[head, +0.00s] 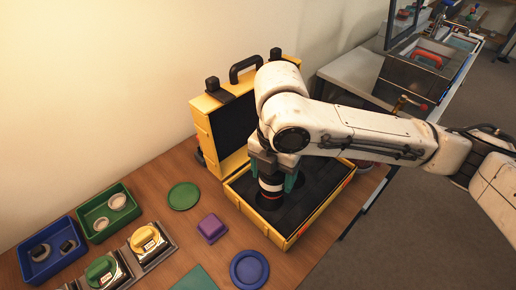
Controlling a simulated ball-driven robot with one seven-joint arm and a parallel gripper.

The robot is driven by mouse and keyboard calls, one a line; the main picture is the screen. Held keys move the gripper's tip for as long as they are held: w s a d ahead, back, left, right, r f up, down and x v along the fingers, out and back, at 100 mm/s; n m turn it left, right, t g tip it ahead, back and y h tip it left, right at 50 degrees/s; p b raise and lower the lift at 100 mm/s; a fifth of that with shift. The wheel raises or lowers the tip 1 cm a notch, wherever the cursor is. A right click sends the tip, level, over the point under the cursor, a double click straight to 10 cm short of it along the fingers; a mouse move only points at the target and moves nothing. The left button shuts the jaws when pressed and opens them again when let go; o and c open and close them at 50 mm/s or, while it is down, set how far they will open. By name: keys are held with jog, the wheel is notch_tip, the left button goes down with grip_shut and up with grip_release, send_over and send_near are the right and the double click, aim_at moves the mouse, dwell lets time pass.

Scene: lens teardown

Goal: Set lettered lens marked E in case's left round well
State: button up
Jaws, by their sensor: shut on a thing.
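The yellow case (288,243) stands open on the wooden table, its lid (205,125) upright behind a dark foam base. My gripper (272,185) points down over the left part of the base. It is shut on a dark cylindrical lens with a white band (270,186). The lens is upright, its lower end at or just above the foam; I cannot tell whether it sits in a well. No letter on it is legible. A dark round opening (313,172) shows partly to the right. My arm hides the back right of the case.
Left of the case lie a purple block (211,228), a green disc (184,196) and a blue dish (249,269). Blue (33,268) and green (85,208) bins with small parts stand at far left, near devices with yellow (145,239) and green (100,270) knobs.

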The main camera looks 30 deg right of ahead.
jog(key=shift+w+f, duration=0.1)
jog(key=shift+w, duration=0.4)
jog(key=shift+f+b, duration=2.3)
jog(key=shift+f, duration=0.15)
jog(key=shift+f+b, duration=1.15)
jog(key=shift+f, duration=0.6)
jog(key=o, duration=1.1)
jog(key=shift+o, duration=0.2)
notch_tip(320, 180, up, 9)
jog(key=p, duration=0.8)
